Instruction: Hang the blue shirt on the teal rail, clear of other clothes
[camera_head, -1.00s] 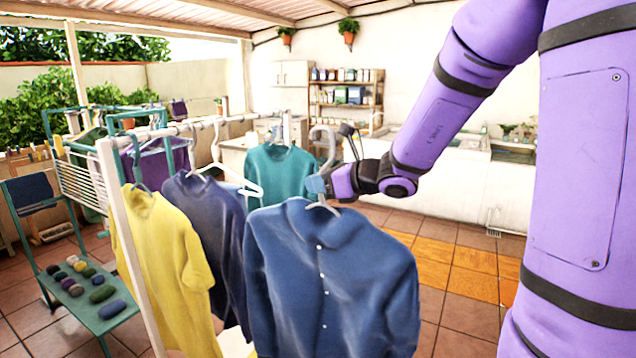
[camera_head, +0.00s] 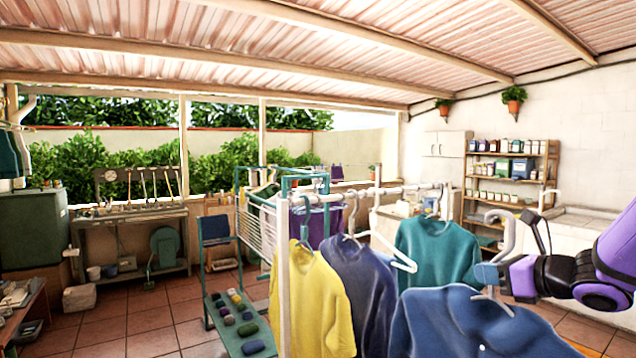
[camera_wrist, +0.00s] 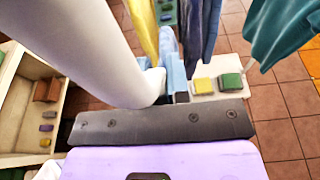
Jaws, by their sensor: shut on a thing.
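The blue shirt (camera_head: 462,325) hangs from a pale hanger (camera_head: 507,240) at the lower right of the head view, its lower part cut off by the frame. My gripper (camera_head: 488,273) is shut on this hanger below its hook. The hook's top is free in the air, right of the white rail. A teal frame with a bar (camera_head: 300,176) stands behind the white rack, with a purple garment (camera_head: 318,222) near it. I cannot tell whether this is the teal rail. In the wrist view a pale tube, perhaps the hanger, runs close past the jaws.
The white rack (camera_head: 284,300) bears a yellow shirt (camera_head: 322,305), a navy shirt (camera_head: 360,285), a teal shirt (camera_head: 437,250) and an empty white hanger (camera_head: 390,250). A teal bench (camera_head: 238,335) holds several coloured lumps. Open tiled floor (camera_head: 150,335) lies left.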

